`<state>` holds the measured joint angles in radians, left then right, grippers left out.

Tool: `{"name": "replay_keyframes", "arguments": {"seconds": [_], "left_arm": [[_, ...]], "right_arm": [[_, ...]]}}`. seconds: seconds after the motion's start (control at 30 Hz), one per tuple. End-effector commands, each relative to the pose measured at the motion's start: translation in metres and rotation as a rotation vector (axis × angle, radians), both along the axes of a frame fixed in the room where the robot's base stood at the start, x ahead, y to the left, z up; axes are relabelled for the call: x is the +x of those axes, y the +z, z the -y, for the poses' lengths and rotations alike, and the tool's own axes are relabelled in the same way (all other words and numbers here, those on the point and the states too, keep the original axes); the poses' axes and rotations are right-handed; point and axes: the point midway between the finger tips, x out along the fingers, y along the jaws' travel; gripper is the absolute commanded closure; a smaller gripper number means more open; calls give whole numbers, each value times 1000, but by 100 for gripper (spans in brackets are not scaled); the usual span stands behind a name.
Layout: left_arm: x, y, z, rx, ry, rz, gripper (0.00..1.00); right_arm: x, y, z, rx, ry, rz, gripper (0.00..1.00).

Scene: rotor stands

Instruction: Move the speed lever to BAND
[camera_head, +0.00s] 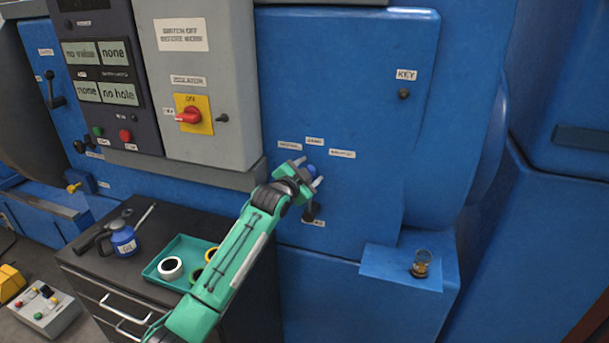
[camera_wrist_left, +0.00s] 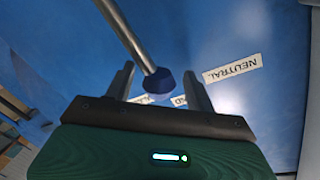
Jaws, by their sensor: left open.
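The speed lever is on the blue machine front, with a dark pivot (camera_head: 312,211) above a small plate and a blue knob (camera_head: 313,169) roughly straight above it. My left gripper (camera_head: 309,172) is open, with its fingers around the knob. In the left wrist view the metal shaft ends in the blue knob (camera_wrist_left: 163,82), which lies between the spread fingers (camera_wrist_left: 159,73). Three small plates arch above the knob: the middle one, seemingly BAND (camera_head: 314,140), one to its left (camera_head: 290,145) and one to its right (camera_head: 342,154). NEUTRAL (camera_wrist_left: 232,68) reads clearly in the wrist view. Contact is unclear.
A grey isolator box with a red switch (camera_head: 189,115) stands left of the lever. A dark cabinet below carries a teal tray (camera_head: 158,270) with rings and a blue oil can (camera_head: 124,240).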

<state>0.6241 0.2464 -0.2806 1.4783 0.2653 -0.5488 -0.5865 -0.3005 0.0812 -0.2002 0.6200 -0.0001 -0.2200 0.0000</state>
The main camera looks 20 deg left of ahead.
Motion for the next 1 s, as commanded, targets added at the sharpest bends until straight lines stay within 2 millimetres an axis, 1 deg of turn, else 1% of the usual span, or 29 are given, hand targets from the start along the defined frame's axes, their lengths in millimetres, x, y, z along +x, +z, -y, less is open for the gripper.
{"name": "replay_keyframes", "arguments": {"seconds": [0.13, 0.23, 0.8, 1.0], "left_arm": [[-8, -1, -2, 1, 0, 0, 45], [-19, -1, -4, 2, 0, 2, 45], [-113, 8, -25, 2, 1, 0, 45], [-130, 12, -29, 1, 1, 0, 45]], "right_arm": [[0, -5, 1, -1, 0, 0, 64], [0, -10, 1, -1, 0, -1, 64], [0, -44, 0, 0, 0, 0, 64], [0, -49, -2, 2, -1, 0, 64]]}}
